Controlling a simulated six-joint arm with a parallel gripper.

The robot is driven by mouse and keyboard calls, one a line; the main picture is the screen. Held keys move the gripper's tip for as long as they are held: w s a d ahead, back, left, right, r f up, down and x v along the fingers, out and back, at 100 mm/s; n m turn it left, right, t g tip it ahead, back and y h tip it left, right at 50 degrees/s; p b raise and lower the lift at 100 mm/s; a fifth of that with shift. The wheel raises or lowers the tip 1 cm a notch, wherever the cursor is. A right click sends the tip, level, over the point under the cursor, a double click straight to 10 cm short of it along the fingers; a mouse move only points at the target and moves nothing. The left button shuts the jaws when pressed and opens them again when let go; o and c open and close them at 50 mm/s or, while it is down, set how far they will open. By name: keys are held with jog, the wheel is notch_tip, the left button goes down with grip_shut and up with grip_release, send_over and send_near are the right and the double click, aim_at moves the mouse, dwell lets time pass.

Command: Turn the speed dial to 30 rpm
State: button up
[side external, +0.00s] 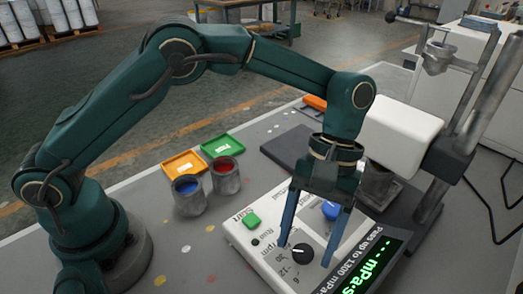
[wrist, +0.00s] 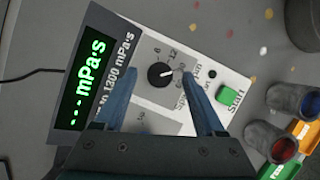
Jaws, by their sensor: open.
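The black speed dial (side external: 302,253) sits on the white panel of the instrument (side external: 240,235), and also shows in the wrist view (wrist: 160,74). Marks 6 and 12 are readable beside it; the higher numbers are small and partly behind a finger. Its white pointer line faces right in the wrist view, toward the higher-number side past 12; I cannot tell the exact mark. My gripper (side external: 306,253) points down with its blue fingers apart, one on each side of the dial. It also shows in the wrist view (wrist: 157,80). Gaps remain between fingers and dial.
A green Start button (side external: 252,220) and a lit display (side external: 370,262) reading dashes and mPa·s flank the dial. A blue paint cup (side external: 188,195), a red paint cup (side external: 225,176), orange tray (side external: 184,164) and green tray (side external: 222,145) stand left. A metal stand (side external: 470,100) rises right.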

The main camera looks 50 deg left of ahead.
jog(key=shift+n, duration=0.3)
jog(key=w+a+r+t+h, duration=0.15)
jog(key=a+r, duration=0.25)
jog(key=r, duration=0.4)
jog(key=a+r+t+y, duration=0.1)
jog(key=a+r+t, duration=0.1)
jog(key=a+r, duration=0.35)
jog(key=s+a+m+t+y, duration=0.1)
jog(key=s+a+m+t, duration=0.1)
jog(key=s+a+t, duration=0.4)
jog(key=shift+s+a+f+y, duration=0.4)
jog(key=shift+s+a, duration=0.75)
jog(key=shift+s, duration=0.65)
